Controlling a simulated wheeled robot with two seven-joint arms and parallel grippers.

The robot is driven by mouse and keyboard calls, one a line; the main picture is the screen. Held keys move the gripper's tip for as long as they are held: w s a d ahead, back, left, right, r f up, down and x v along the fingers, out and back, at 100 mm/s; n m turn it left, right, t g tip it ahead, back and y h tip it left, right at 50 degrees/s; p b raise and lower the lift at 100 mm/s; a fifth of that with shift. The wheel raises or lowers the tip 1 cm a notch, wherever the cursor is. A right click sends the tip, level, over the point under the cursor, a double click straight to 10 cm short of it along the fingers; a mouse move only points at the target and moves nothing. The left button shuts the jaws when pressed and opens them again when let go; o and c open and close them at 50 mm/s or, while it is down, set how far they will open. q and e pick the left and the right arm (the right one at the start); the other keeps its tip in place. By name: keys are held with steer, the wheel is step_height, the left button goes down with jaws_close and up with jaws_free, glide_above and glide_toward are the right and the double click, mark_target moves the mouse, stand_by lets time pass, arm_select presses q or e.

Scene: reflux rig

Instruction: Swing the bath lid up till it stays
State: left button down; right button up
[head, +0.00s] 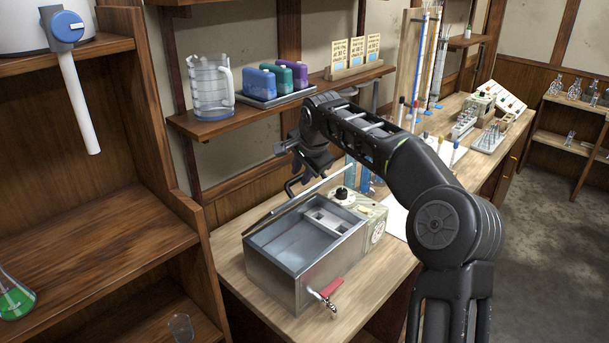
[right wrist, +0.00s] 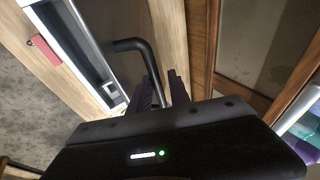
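The metal bath (head: 278,279) stands on the wooden bench with its inside in view. Its lid (head: 290,202) is raised and tilted, seen nearly edge-on along the bath's far left side. The black lid handle (head: 292,186) sticks out from it below my right gripper (head: 308,158). My left gripper is not in view.
A tap with a red lever (head: 331,287) juts from the bath's front. A control box (head: 372,215) adjoins its right end. A shelf (head: 230,122) with a jug (head: 210,88) and bottles is behind the gripper. A wooden cabinet (head: 100,215) stands at left.

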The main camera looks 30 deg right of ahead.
steer(key=shift+w+r, duration=0.1)
steer(key=w, duration=0.1)
steer(key=w+a+r, duration=0.1)
steer(key=w, duration=0.2)
steer(key=shift+w+a+r, duration=0.15)
steer(key=shift+w+r, duration=0.05)
steer(key=shift+r, duration=0.1)
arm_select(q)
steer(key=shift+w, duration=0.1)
arm_select(e)
steer(key=shift+r, duration=0.1)
